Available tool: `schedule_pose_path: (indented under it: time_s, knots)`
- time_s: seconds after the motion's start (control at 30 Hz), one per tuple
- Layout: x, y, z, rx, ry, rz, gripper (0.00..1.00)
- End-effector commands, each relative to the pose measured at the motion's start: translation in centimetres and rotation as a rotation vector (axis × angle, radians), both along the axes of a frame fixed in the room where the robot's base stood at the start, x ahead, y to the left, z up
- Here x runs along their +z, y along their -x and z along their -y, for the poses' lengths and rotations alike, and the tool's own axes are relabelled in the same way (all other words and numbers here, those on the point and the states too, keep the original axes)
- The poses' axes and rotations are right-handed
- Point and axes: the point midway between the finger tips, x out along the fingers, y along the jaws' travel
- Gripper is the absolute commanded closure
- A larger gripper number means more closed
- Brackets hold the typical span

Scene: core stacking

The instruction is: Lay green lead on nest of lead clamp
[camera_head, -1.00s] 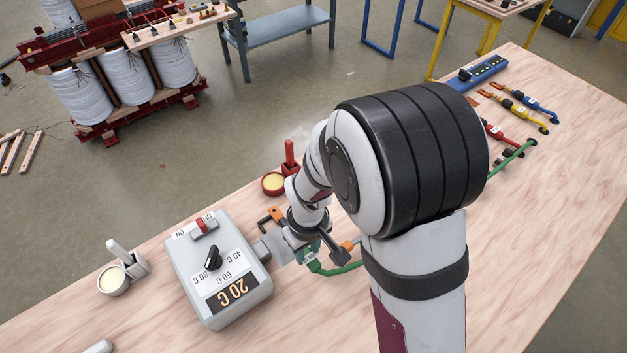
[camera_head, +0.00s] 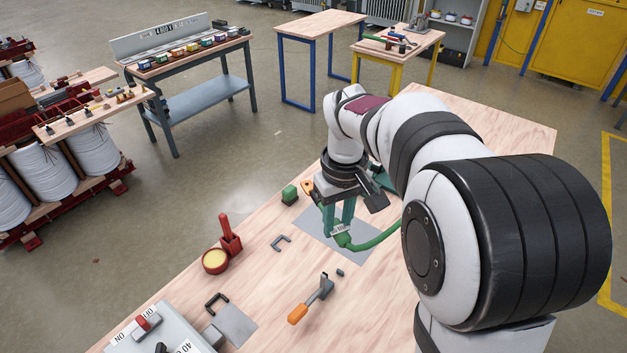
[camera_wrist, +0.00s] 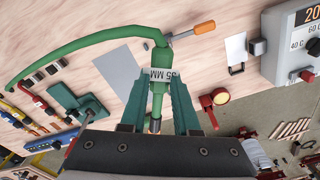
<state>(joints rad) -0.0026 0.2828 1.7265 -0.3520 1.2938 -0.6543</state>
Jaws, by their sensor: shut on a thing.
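My gripper (camera_head: 337,222) is shut on the green lead (camera_head: 375,241), around its thick end by a white label. In the wrist view the lead (camera_wrist: 90,43) curves off to the left, its label reads 35 MM, and a copper-coloured tip shows between the fingers (camera_wrist: 158,112). The gripper holds this end over or beside a grey plate (camera_head: 353,256); the exact height is unclear. A green fixture (camera_wrist: 80,108) stands left of the fingers in the wrist view. I cannot tell which fixture has the nest.
The control box (camera_head: 160,332) is at the bottom left. Bare wood lies between them.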

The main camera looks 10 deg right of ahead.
Motion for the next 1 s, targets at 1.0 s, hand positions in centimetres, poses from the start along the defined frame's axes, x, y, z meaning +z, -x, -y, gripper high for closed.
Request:
schedule_pose_path:
  time_s: [1.0]
  knots:
    - [-14.6, -4.6, -0.6, 0.495, -0.006, 0.005, 1.0]
